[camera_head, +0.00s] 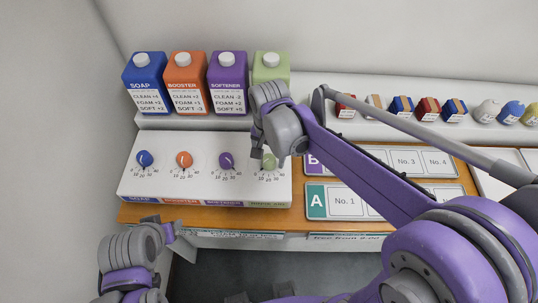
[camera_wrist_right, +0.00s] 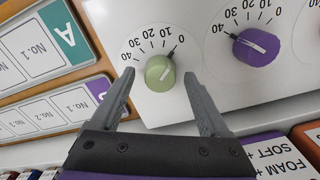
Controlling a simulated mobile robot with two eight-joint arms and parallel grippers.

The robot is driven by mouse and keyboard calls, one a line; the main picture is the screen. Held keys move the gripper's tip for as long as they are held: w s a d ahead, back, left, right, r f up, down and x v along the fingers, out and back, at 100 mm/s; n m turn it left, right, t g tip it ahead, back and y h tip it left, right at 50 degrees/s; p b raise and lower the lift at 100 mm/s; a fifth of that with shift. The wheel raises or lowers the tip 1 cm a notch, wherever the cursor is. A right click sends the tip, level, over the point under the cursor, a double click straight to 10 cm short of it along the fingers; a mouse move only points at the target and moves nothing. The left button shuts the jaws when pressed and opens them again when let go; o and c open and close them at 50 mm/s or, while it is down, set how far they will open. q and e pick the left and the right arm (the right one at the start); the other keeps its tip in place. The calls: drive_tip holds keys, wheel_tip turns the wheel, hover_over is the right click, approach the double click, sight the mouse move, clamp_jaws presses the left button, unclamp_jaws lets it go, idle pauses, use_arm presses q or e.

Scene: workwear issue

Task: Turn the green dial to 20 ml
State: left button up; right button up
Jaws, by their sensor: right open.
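The green dial (camera_wrist_right: 158,76) is a round knob on the white dispenser panel, with a scale from 0 to 40 around it. In the head view the green dial (camera_head: 269,161) is partly hidden by my right gripper (camera_head: 262,157). In the wrist view my right gripper (camera_wrist_right: 159,76) is open, with one finger on each side of the dial and visible gaps between. My left gripper (camera_head: 172,232) is low at the left, apart from the panel; its jaws are unclear.
Blue (camera_head: 144,158), orange (camera_head: 184,159) and purple (camera_head: 226,160) dials share the panel. Blue (camera_head: 146,82), orange (camera_head: 186,82), purple (camera_head: 228,82) and green (camera_head: 271,67) cartons stand behind it.

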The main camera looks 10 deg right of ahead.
clamp_jaws()
idle(0.4)
drive_tip(key=shift+n, duration=0.4)
drive_tip(key=n+b, duration=0.1)
drive_tip(key=n, duration=0.2)
drive_tip(key=shift+n, duration=0.4)
drive_tip(key=n, duration=0.4)
drive_tip(key=shift+n, duration=0.4)
drive_tip(key=shift+n+b, duration=0.3)
unclamp_jaws()
